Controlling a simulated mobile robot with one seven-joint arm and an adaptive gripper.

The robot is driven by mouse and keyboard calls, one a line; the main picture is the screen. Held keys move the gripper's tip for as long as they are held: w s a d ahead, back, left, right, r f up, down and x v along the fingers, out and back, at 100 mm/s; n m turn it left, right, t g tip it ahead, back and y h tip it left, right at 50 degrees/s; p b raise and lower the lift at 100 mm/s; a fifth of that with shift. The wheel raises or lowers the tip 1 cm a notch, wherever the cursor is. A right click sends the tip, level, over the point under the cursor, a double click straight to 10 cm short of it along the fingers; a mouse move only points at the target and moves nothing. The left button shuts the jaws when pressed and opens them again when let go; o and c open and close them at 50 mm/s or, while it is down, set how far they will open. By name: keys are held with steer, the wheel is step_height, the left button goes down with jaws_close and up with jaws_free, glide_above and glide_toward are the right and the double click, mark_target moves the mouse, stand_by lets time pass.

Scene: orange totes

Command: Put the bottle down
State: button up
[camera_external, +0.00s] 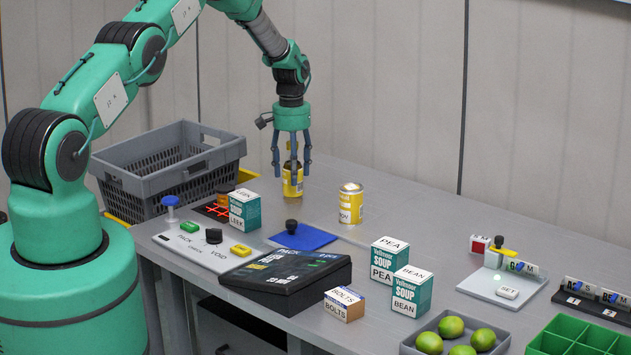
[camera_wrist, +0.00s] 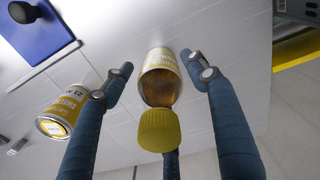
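A small amber bottle with a yellow label (camera_external: 287,188) stands upright on the grey table, close to the back edge. In the wrist view the bottle (camera_wrist: 158,82) shows its yellow cap toward the camera. My gripper (camera_external: 292,165) points straight down over the bottle, its blue-grey fingers spread around it. In the wrist view there is a clear gap between the left finger and the bottle; the right finger is close beside it. The gripper looks open. Contact at the third finger, partly hidden behind the cap, cannot be made out.
A yellow-labelled can (camera_external: 350,204) stands right of the bottle; a grey crate (camera_external: 215,153) is to the left. A blue pad (camera_external: 318,239) with a black knob, a LEEK box (camera_external: 245,212) and a control panel (camera_external: 190,250) are in front. Soup boxes (camera_external: 389,262) stand further right.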

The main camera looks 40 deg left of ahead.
steer(key=shift+r, duration=0.15)
step_height(320, 180, up, 11)
steer(key=shift+a+f+b, duration=0.1)
steer(key=shift+b, duration=0.35)
steer(key=shift+r, duration=0.6)
stand_by(0.7)
